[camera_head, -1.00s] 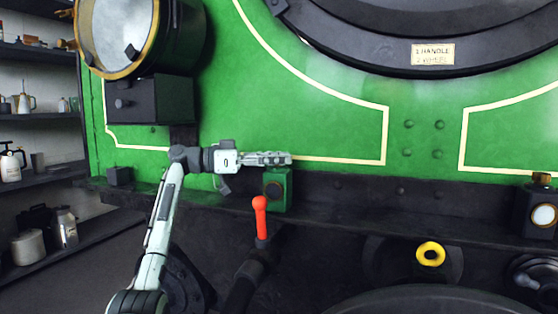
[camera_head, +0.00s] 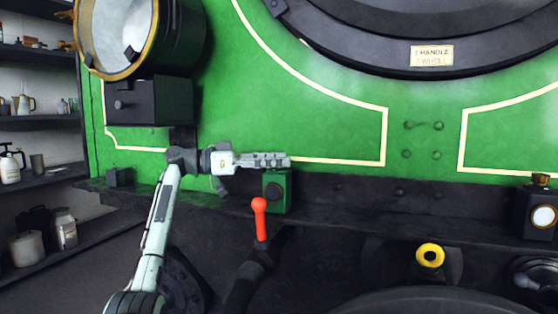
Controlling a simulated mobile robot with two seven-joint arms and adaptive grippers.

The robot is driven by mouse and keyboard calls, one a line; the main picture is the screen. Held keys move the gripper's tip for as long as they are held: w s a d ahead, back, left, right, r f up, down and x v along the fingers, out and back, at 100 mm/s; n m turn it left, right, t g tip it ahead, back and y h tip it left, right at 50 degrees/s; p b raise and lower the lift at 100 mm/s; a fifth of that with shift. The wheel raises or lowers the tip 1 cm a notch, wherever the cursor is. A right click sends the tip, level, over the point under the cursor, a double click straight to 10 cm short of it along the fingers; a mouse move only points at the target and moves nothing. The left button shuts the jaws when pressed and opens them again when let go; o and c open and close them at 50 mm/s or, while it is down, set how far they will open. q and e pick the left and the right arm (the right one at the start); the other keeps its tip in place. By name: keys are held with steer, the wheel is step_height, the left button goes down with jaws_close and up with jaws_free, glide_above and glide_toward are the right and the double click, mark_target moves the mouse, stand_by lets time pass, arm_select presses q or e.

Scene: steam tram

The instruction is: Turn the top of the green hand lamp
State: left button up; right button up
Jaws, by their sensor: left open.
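The green hand lamp (camera_head: 278,192) is a small green box with a dark round lens on its front. It stands upright on the dark ledge below the green tram front. My left gripper (camera_head: 276,160) lies level, pointing right, with its fingers over the top of the lamp. The fingers are open and hide the lamp's top. I cannot tell whether they touch it. My right gripper is not in view.
A red-handled lever (camera_head: 260,217) stands just in front of and below the lamp. A large brass-rimmed headlamp (camera_head: 118,38) is at the upper left. A yellow ring (camera_head: 430,255) and a dark lamp (camera_head: 541,212) are to the right. The ledge between the two hand lamps is clear.

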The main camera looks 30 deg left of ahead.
arm_select(q)
steer(key=v, duration=1.1)
steer(key=shift+s, duration=0.15)
steer(key=shift+a, duration=0.1)
